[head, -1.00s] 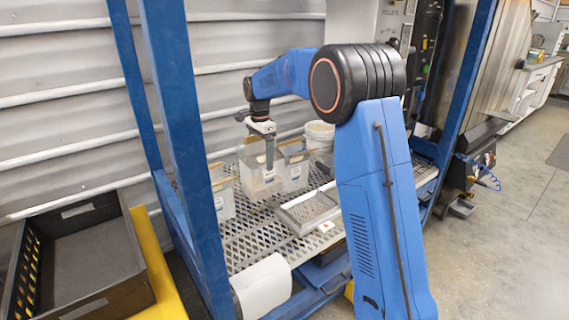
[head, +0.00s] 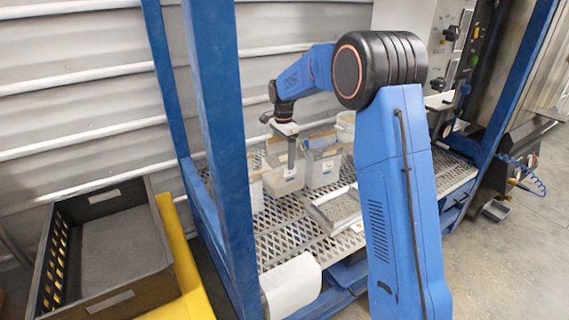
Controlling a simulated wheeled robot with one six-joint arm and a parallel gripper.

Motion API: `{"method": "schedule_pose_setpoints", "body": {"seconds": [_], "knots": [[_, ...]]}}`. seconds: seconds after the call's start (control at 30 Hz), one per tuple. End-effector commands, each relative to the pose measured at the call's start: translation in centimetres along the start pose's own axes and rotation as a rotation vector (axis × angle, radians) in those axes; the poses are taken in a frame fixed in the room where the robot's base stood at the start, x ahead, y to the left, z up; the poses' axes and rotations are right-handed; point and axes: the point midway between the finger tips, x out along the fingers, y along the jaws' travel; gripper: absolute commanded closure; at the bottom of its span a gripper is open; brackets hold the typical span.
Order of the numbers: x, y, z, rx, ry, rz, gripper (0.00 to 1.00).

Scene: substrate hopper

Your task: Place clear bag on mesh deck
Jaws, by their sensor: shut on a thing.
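The mesh deck (head: 283,240) is a pale perforated metal shelf inside a blue frame. Several clear bags with brownish top edges stand near its back. My gripper (head: 291,165) points down, shut on the middle clear bag (head: 282,182). That bag is upright; I cannot tell whether its base touches the deck. Another clear bag (head: 323,168) stands close on its right. A third (head: 255,192) on the left is partly hidden by the blue post. The fingertips are small and hard to make out.
A shallow metal tray (head: 316,210) lies on the deck, right of the gripper. A white bucket (head: 346,124) stands behind, partly hidden by my arm. A white roll (head: 291,285) hangs at the front edge. A dark crate (head: 160,284) sits left, outside the frame. The deck's front left is bare.

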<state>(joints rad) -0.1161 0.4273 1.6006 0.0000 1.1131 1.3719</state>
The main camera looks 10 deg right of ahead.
Motion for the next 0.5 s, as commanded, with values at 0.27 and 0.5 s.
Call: {"method": "schedule_pose_setpoints", "body": {"seconds": [0.27,0.5], "knots": [[3.1,0.0,0.0,0.000,0.000,0.000,0.76],[3.4,0.0,0.0,0.000,0.000,-0.001,0.76]]}}
